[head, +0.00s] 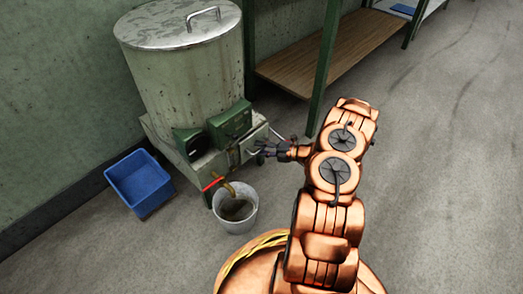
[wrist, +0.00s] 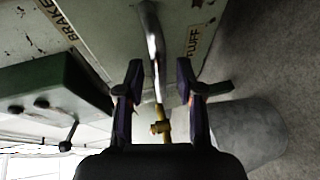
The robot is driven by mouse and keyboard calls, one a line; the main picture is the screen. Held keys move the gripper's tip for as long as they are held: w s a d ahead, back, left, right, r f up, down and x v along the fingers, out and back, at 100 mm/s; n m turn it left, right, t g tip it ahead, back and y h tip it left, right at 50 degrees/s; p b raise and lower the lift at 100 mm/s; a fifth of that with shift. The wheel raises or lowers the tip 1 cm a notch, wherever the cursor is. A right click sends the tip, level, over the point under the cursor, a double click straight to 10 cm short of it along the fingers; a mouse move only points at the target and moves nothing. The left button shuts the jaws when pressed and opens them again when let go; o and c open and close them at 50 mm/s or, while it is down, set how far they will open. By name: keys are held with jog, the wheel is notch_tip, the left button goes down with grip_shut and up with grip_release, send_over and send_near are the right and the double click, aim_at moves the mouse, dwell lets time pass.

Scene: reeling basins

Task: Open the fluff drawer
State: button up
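The fluff drawer's pale front (head: 253,140) is low on the drum machine, beside the green box. The wrist view shows its pale panel (wrist: 110,25) with a partly hidden label (wrist: 195,40) ending in "UFF". A metal bar handle (wrist: 152,40) runs down between my fingers. My gripper (head: 262,149) is at the drawer front; in the wrist view (wrist: 160,95) its two dark fingers stand apart, one on each side of the bar. I see gaps beside the bar, but cannot tell how deep it sits between the fingers. The drawer looks shut.
A grey bucket (head: 236,210) stands on the floor below a yellow spout (head: 229,188) with a red lever (head: 212,184). A blue basin (head: 139,180) lies left. A green box (wrist: 45,85) with a black-knobbed lever (wrist: 68,138) is nearby. A green post (head: 325,65) stands behind.

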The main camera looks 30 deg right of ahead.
grip_shut()
dwell(0.3)
dwell(0.5)
